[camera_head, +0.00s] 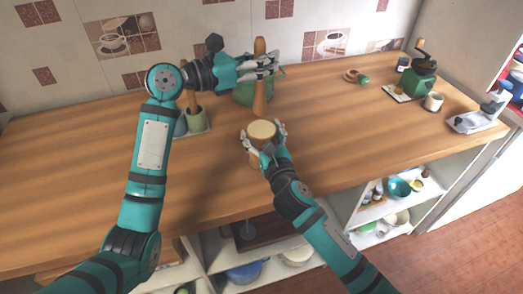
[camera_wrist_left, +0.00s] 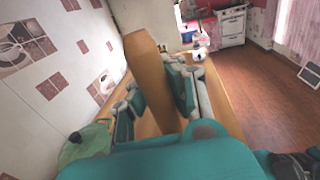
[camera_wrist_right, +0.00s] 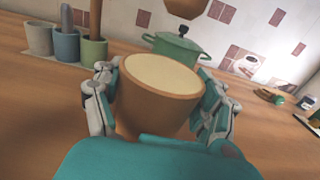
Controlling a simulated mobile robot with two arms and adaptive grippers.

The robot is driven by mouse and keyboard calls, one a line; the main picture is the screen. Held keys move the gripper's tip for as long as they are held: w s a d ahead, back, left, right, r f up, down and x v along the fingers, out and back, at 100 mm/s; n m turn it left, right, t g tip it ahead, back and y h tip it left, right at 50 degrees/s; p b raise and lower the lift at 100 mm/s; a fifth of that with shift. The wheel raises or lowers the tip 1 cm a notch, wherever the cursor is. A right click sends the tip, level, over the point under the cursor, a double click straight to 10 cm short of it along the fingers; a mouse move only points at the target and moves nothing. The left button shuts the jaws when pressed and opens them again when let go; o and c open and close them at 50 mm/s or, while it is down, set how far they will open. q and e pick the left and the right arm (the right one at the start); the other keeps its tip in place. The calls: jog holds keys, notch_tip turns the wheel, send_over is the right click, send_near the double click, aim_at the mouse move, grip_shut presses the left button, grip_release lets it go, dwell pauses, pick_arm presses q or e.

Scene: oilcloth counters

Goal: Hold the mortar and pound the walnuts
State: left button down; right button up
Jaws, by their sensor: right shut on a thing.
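The wooden mortar (camera_head: 262,131) stands on the counter near its front edge, with a pale, flat-looking top. My right gripper (camera_head: 264,140) is shut around its sides; the right wrist view shows the mortar (camera_wrist_right: 155,102) upright between the fingers. My left gripper (camera_head: 260,66) is shut on the wooden pestle (camera_head: 260,98) and holds it upright in the air. The pestle's rounded lower end (camera_wrist_right: 187,8) shows above and beyond the mortar in the right wrist view. The pestle (camera_wrist_left: 143,58) also stands between the fingers in the left wrist view. I cannot make out separate walnuts.
A green lidded pot (camera_wrist_right: 178,47) stands behind the mortar. Several cups, one green (camera_head: 195,116), stand on a tray to the left. A green coffee grinder (camera_head: 424,77), a white cup (camera_head: 433,102) and a grey tray (camera_head: 470,122) are at the right. The counter's left side is clear.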

jog(key=o, duration=1.4)
jog(key=shift+o, duration=0.2)
jog(key=shift+s, duration=0.1)
jog(key=v, duration=1.1)
jog(key=shift+s+d, duration=0.2)
jog(key=shift+s, duration=0.15)
